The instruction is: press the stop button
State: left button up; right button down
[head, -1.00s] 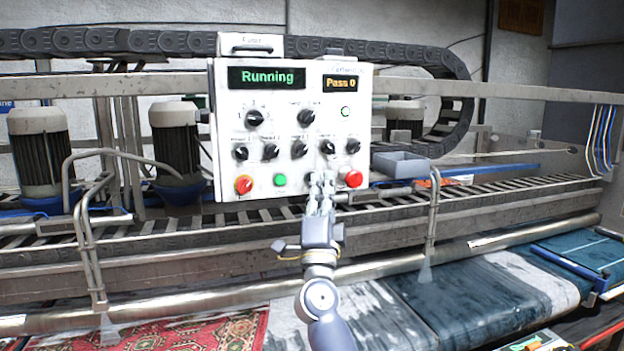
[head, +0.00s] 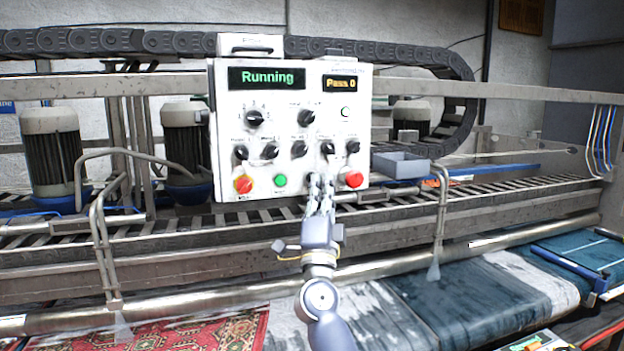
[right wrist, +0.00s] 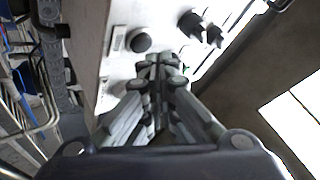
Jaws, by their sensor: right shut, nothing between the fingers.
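The white control panel (head: 290,120) shows "Running" in green and "Pass 0" in amber. Its bottom row has a red button on a yellowish base (head: 243,185) at left, a green button (head: 280,181), and a red button (head: 353,180) at right. Their labels are too small to read. My right gripper (head: 318,182) is shut and empty at the panel's lower edge, between the green and right red buttons, and hides part of that row. In the right wrist view its fingertips (right wrist: 158,64) are close to the panel face; contact cannot be told. My left gripper is out of view.
Several dark knobs (head: 306,118) cover the panel above the buttons. A red patterned rug (head: 200,335) lies on the bed below.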

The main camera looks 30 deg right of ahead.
jog(key=shift+w, duration=0.4)
jog(key=shift+w+d, duration=0.15)
jog(key=shift+w, duration=0.2)
dwell(0.7)
jog(key=shift+s+a+p, duration=0.2)
jog(key=shift+s+p, duration=0.5)
jog(key=shift+s, duration=0.1)
